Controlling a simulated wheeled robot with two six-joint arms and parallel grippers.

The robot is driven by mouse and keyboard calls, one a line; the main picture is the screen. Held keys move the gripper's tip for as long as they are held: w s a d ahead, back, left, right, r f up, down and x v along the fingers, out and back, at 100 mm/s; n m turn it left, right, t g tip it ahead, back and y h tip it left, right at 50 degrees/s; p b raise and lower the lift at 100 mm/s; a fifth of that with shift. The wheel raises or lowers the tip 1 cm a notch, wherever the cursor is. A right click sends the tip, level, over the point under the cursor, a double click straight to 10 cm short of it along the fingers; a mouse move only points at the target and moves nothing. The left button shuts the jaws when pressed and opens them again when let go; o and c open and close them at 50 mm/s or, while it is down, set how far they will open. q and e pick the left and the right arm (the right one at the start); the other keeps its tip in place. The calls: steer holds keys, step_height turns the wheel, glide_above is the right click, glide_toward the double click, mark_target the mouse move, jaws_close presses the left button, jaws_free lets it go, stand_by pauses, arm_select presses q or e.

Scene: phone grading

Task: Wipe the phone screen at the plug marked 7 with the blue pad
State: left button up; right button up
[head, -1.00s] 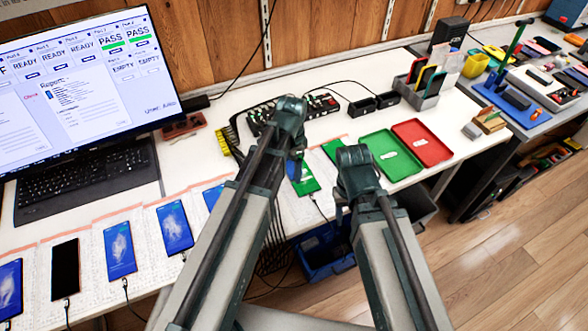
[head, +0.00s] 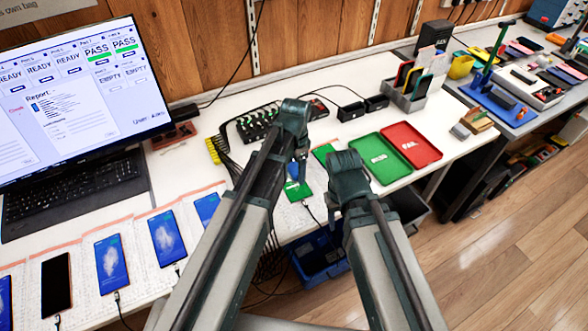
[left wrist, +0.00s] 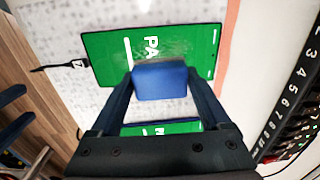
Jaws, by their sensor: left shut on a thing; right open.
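My left gripper (head: 297,172) is shut on the blue pad (left wrist: 160,80). In the left wrist view the pad is over the lower edge of a phone (left wrist: 205,50) with a green screen and white letters beginning "PA". A dull smudge shows on the screen beside the pad. The plug marked 7 (left wrist: 77,64) is in this phone's end. I cannot tell whether the pad touches the glass. In the head view this phone (head: 296,191) lies just below the left gripper. My right gripper (head: 335,203) is open and empty, off to the right, its fingers mostly hidden.
Another green-screened phone (head: 323,152) lies behind; several phones line the bench to the left. A green tray (head: 380,158) and a red tray (head: 412,146) lie at right. A numbered port strip (left wrist: 290,95) runs beside the phones. A blue bin (head: 318,262) stands below the bench.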

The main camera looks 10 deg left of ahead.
arm_select(q)
steer(key=shift+s+a, duration=0.6)
steer(key=shift+a, duration=0.3)
steer(key=shift+s+a, duration=0.6)
steer(key=shift+a, duration=0.25)
steer(key=shift+r, duration=0.15)
step_height(320, 180, up, 6)
steer(key=p, duration=0.6)
step_height(320, 180, up, 3)
steer(key=p, duration=0.3)
